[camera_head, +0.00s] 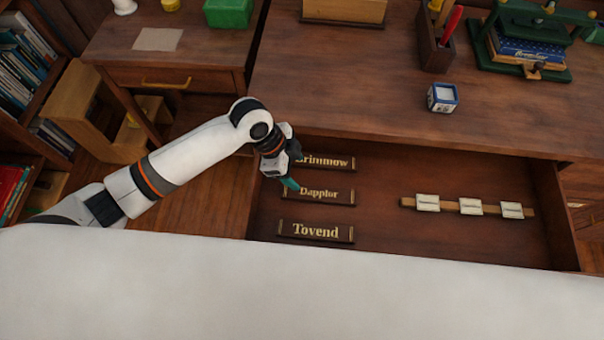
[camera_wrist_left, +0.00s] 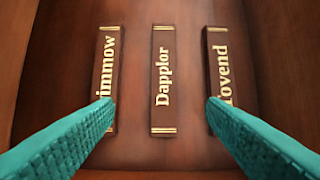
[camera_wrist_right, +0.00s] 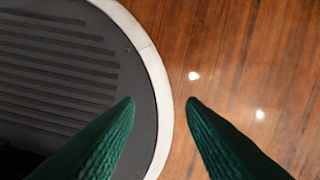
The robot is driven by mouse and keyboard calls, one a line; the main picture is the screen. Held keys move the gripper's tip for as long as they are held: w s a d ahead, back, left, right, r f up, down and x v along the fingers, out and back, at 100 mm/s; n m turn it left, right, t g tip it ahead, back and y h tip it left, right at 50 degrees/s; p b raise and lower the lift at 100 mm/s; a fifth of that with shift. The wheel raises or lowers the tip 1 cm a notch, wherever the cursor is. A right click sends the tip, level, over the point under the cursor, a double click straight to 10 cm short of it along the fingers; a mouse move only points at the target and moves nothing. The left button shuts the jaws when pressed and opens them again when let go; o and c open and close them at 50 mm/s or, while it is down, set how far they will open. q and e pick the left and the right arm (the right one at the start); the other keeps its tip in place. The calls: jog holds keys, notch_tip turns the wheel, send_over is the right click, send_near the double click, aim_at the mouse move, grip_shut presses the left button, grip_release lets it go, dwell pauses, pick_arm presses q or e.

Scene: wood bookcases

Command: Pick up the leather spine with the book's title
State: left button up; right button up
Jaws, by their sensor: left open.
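Three dark leather spines with gold lettering lie in the open drawer in the head view. The spine reading "Grimmow" (camera_head: 335,162) is farthest back and partly hidden by my left gripper. The "Dapplor" spine (camera_head: 325,195) is in the middle, and the "Tovend" spine (camera_head: 315,231) is nearest. My left gripper (camera_head: 290,184) hangs over the left ends of the spines. In the left wrist view its teal fingers are wide apart, with the "Dapplor" spine (camera_wrist_left: 163,85) between them and nothing held. My right gripper (camera_wrist_right: 160,103) is open and empty above the floor.
The drawer also holds a wooden strip with several pale labels (camera_head: 471,206) at right. On the desk stand a small blue-and-white box (camera_head: 442,97), a pen holder (camera_head: 433,50) and a green press with books (camera_head: 528,48). The drawer's middle is clear.

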pick_arm(q)
send_near(317, 193)
jog(key=x, duration=0.2)
jog(key=shift+d+f, duration=0.15)
jog(key=shift+f, duration=0.4)
jog(key=x, duration=0.4)
jog(key=shift+d, duration=0.2)
jog(key=shift+d+f, duration=0.15)
jog(key=shift+f, duration=0.4)
pick_arm(e)
jog(key=shift+s+d, duration=0.5)
jog(key=shift+s, duration=0.15)
pick_arm(q)
jog(key=shift+c, duration=1)
jog(key=c, duration=0.8)
pick_arm(e)
jog(key=shift+s+d, duration=0.2)
jog(key=shift+d, duration=0.15)
